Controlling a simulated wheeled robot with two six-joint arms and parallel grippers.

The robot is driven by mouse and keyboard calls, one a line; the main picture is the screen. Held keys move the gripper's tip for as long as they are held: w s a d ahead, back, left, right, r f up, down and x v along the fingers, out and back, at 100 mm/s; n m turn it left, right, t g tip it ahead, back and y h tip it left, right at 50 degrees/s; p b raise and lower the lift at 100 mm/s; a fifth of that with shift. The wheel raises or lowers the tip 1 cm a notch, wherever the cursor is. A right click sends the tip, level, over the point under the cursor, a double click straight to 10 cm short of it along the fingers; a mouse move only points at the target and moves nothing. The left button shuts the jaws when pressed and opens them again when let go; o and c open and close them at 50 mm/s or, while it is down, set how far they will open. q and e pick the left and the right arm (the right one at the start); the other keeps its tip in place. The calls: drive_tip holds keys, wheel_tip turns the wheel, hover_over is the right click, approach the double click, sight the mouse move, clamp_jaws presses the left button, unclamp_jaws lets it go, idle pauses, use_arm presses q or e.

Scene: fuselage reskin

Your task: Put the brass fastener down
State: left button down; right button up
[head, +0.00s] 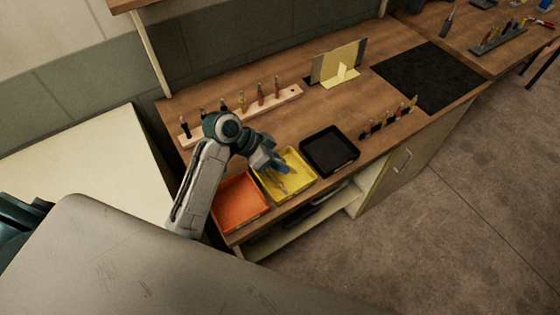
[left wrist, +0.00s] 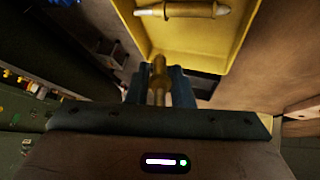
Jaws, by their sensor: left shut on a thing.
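My left gripper (head: 279,171) reaches in over the yellow tray (head: 297,160) on the workbench. In the left wrist view its fingers (left wrist: 160,93) are shut on a brass fastener (left wrist: 158,72), a slim golden pin standing between them. The tray (left wrist: 213,48) fills the top of that view. Another brass-coloured fastener (left wrist: 185,10) lies in it across the top edge. In the head view the held fastener is too small and covered to make out clearly. My right gripper is not in view.
An orange tray (head: 241,203) stands left of the yellow one and a black tray (head: 330,150) right of it. A wooden rack (head: 285,97) with several tools stands behind. A dark mat (head: 428,77) lies farther right. The bench's front edge is close to the trays.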

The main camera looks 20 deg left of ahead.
use_arm(q)
drive_tip(key=shift+w+f, duration=0.15)
drive_tip(key=shift+w, duration=0.45)
wheel_tip(320, 180, down, 3)
drive_tip(key=shift+p, duration=1)
drive_tip(key=shift+f, duration=0.2)
drive_tip(key=shift+f, duration=0.1)
drive_tip(key=shift+f, duration=0.1)
drive_tip(key=c, duration=1.3)
unclamp_jaws()
